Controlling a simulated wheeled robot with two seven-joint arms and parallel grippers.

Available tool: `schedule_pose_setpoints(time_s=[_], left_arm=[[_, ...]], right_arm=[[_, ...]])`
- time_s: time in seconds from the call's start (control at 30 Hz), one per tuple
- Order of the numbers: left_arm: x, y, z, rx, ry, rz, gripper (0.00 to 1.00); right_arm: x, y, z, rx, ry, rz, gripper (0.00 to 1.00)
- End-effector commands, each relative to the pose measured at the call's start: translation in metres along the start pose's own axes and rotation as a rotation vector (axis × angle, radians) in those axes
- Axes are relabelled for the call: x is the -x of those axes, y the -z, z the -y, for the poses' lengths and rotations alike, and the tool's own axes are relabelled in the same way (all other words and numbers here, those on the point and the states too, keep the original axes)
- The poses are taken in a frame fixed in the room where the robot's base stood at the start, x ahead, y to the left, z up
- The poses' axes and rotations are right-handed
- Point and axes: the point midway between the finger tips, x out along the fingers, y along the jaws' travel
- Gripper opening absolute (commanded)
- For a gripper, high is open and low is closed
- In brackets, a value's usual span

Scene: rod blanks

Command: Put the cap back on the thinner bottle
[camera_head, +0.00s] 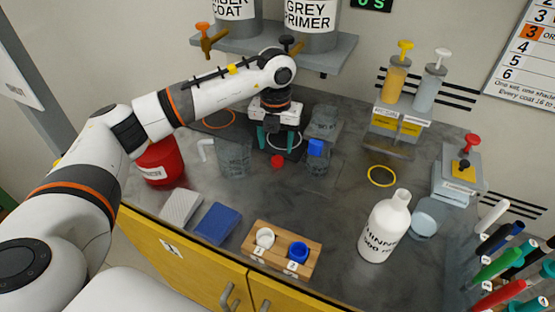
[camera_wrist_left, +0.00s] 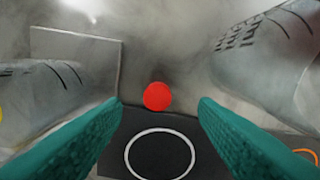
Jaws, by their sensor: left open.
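The white thinner bottle (camera_head: 377,232) stands upright at the right front of the bench, with a narrow neck and no coloured cap seen on it. A small red round piece (camera_head: 277,161), possibly a cap, lies on the bench; it also shows in the left wrist view (camera_wrist_left: 157,97). A wooden block (camera_head: 274,259) holds a white piece (camera_head: 265,237) in place 1 and a blue ring-like piece (camera_head: 298,252) in place 2. My left gripper (camera_head: 279,144) points down behind the red piece, its teal fingers open and empty. My right gripper is out of view.
Clear cups (camera_head: 234,161) stand either side of my left gripper, one by a blue piece (camera_head: 315,148). A dark mat with a white ring (camera_wrist_left: 160,153) lies below the fingers. A red can (camera_head: 160,165) stands left; a scale-like device (camera_head: 457,178) and pens are right.

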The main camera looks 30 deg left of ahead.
Motion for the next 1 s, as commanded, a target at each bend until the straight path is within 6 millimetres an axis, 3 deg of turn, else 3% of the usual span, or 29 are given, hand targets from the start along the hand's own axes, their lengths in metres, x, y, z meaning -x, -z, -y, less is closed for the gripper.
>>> schedule_pose_setpoints(time_s=[0.23, 0.6, 0.97, 1.0], left_arm=[[-0.005, 0.001, -0.001, 0.0, 0.001, 0.002, 0.54], [-0.05, 0.005, -0.003, 0.0, 0.001, 0.001, 0.54], [-0.052, 0.005, -0.003, 0.0, 0.0, 0.0, 0.54], [-0.051, 0.005, -0.003, 0.0, 0.0, 0.0, 0.48]], right_arm=[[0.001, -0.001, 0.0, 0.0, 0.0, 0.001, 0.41], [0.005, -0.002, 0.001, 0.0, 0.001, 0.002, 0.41], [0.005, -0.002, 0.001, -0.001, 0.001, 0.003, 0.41], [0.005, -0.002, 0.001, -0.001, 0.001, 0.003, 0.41]])
